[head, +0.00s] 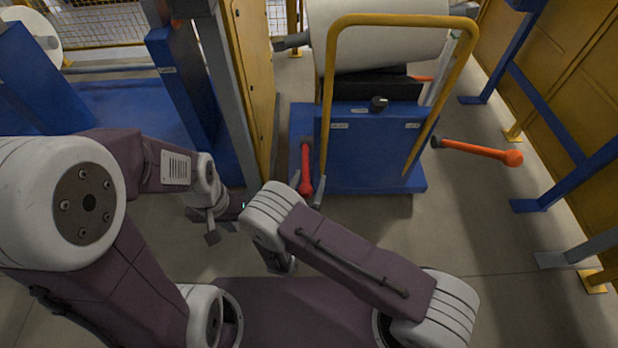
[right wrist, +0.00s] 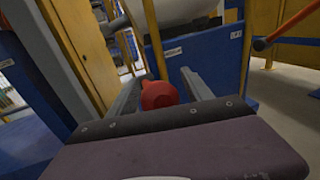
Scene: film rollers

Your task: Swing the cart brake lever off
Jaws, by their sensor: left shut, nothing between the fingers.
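The cart (head: 345,155) has a blue body and a yellow tube handle (head: 328,90). A red lever (head: 306,165) with a rounded end stands at its left front side. An orange lever (head: 478,151) sticks out to the right; I cannot tell from labels which is the brake. My right gripper (head: 307,192) is open, with its fingers either side of the red lever's end. In the right wrist view the red knob (right wrist: 159,95) shows between the spread fingers (right wrist: 160,92), not visibly gripped. My left gripper (head: 222,228) is shut and empty, low and left of the cart.
A large white roll (head: 375,35) lies above the cart. A yellow machine panel (head: 250,75) and a grey post (head: 226,95) stand close left. Blue frames (head: 550,100) and a yellow wall stand right. Floor is clear front right of the cart.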

